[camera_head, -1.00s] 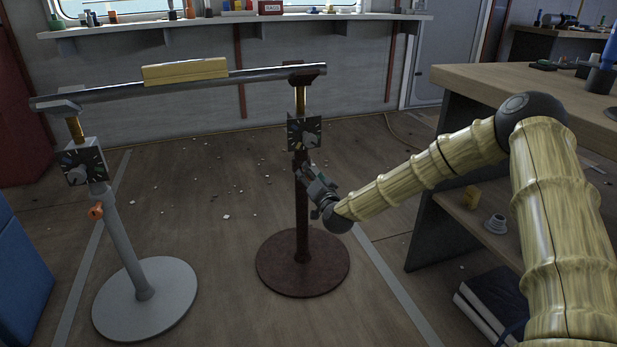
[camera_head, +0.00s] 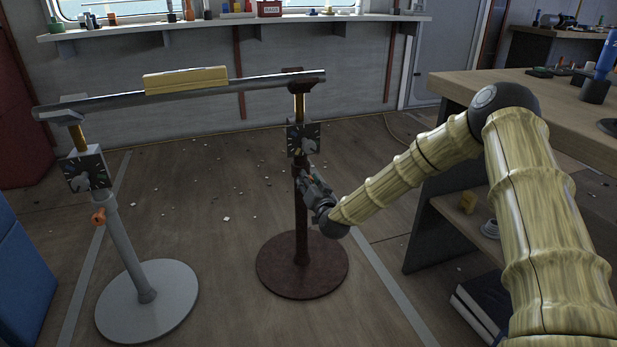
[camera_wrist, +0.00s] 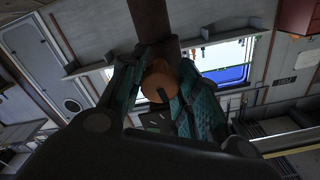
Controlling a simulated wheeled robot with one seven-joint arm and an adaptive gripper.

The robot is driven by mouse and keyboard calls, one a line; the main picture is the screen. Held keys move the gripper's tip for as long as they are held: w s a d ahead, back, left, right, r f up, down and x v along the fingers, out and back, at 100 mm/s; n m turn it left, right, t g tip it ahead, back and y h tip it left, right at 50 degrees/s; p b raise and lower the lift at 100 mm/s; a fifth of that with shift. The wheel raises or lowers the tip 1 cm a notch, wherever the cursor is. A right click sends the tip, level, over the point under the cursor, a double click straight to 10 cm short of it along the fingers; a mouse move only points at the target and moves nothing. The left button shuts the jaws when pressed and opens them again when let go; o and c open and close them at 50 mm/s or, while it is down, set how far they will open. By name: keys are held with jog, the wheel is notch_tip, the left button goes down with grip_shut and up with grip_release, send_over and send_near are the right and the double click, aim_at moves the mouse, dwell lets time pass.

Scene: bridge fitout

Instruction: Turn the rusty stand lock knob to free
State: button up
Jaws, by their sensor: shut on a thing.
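The rusty stand (camera_head: 302,215) is a dark brown post on a round brown base, standing upright right of the grey stand. Its lock knob (camera_wrist: 158,82) is orange-brown with a dark mark on its face, seen in the wrist view against the dark post. My gripper (camera_wrist: 157,90) has its two teal-padded fingers on either side of this knob and is shut on it. In the head view my gripper (camera_head: 307,180) reaches the post from the right, just below the dial plate (camera_head: 304,140), and mostly hides the knob. How far the knob is turned cannot be told.
The grey stand (camera_head: 125,235) at left has an orange knob (camera_head: 98,217) on its post. A metal bar (camera_head: 120,97) with a yellow block (camera_head: 186,80) rests across both stands. The floor between the stands is clear apart from scraps.

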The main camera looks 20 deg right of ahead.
jog(key=n+p, duration=0.4)
jog(key=p, duration=0.1)
jog(key=shift+a+r+n, duration=0.1)
jog(key=shift+r+n, duration=0.1)
jog(key=shift+n, duration=0.1)
jog(key=n+p, duration=0.3)
jog(key=shift+s+f+n, duration=0.1)
jog(key=shift+n, duration=0.3)
jog(key=n+p, duration=0.3)
jog(key=n, duration=0.1)
jog(key=shift+f, duration=0.15)
jog(key=shift+f+n+p, duration=0.1)
jog(key=shift+n+p, duration=0.5)
jog(key=shift+n, duration=1)
jog(key=shift+d, duration=0.2)
jog(key=o, duration=1.1)
jog(key=shift+c, duration=0.2)
jog(key=shift+a, duration=0.1)
